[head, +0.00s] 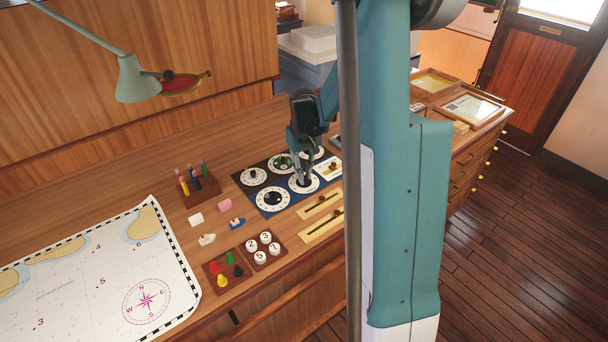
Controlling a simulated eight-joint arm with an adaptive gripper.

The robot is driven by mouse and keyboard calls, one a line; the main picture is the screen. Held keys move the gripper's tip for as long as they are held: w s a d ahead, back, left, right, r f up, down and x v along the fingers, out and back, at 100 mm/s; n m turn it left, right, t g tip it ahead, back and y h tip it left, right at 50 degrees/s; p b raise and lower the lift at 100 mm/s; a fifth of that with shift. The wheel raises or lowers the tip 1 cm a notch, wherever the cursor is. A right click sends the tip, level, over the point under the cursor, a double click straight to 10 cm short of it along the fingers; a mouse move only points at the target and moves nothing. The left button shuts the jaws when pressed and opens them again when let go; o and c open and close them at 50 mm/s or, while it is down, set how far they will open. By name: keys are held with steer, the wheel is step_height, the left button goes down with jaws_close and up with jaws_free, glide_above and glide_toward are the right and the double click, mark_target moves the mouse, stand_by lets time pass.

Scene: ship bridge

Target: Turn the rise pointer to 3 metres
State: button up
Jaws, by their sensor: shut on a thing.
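A dark blue panel (263,187) on the wooden desk carries several round white dials with dark centres. My gripper (303,179) points down over the front right dial (293,187), shut on the pointer at its middle. The fingers hide that pointer and most of the scale centre. The lettering is too small to read, so I cannot tell which dial is marked rise or what it reads.
Two brass slider plates (320,206) lie in front of the panel. Trays of coloured pegs (225,273) and numbered discs (264,249), small model boats and a pen block (197,188) stand to the left. A chart (95,280) covers the left desk. A lamp (137,80) hangs above.

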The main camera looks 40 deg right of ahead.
steer(key=o, duration=0.9)
steer(key=shift+r, duration=0.1)
step_height(320, 180, up, 12)
stand_by(0.6)
stand_by(0.5)
steer(key=s+a+r+t+b, duration=0.1)
steer(key=s+a+r, duration=0.15)
steer(key=a, duration=0.35)
steer(key=s+a+r+n+t, duration=0.1)
steer(key=s+a+r, duration=0.1)
steer(key=s+a, duration=0.3)
steer(key=s+a+r+t+b, duration=0.1)
steer(key=s+a+r, duration=0.2)
steer(key=a, duration=0.4)
steer(key=s+a+f+n+t+b, duration=0.1)
steer(key=s+a+f+t+b, duration=0.1)
steer(key=s+a, duration=1.1)
steer(key=shift+f+n+t, duration=0.4)
steer(key=shift+f+t, duration=0.35)
steer(key=shift+t, duration=0.35)
